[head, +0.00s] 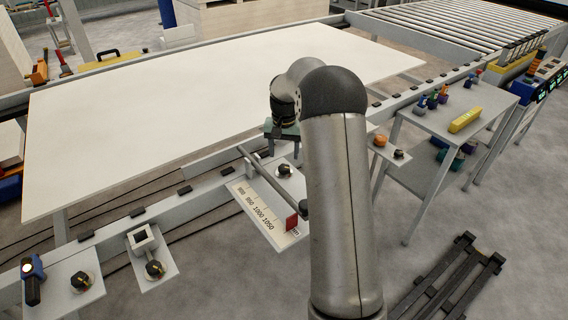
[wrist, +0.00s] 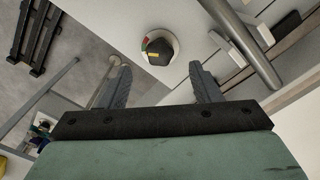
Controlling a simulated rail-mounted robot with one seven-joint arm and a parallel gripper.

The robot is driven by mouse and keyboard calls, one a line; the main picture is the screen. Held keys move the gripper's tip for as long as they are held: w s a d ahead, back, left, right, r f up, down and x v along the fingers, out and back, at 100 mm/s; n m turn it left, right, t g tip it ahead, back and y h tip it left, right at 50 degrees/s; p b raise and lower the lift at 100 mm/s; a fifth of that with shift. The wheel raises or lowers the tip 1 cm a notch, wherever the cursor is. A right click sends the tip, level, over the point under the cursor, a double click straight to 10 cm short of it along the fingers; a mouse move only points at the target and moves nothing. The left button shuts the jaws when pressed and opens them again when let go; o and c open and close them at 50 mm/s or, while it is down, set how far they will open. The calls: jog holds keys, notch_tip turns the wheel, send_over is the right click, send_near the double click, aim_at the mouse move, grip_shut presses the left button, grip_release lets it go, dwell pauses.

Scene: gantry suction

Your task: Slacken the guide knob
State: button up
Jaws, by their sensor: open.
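The guide knob (head: 284,170) is a black knob on a round pale base, on the plate with the printed scale (head: 247,205) at the table's front edge. A grey rod and a red block (head: 291,222) are beside it. My gripper (wrist: 158,78) is open and empty, with a gap before the knob. In the head view my gripper (head: 282,140) is just above the knob and partly hidden by my arm.
A large white panel (head: 200,105) lies on the table behind. Other black knobs sit on brackets at the left (head: 154,270) and right (head: 398,154). The grey rod (wrist: 245,42) passes close right of the knob. A side table (head: 455,110) stands right.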

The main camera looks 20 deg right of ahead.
aim_at(284, 167)
jog(key=shift+f, duration=2.75)
jog(key=c, duration=1)
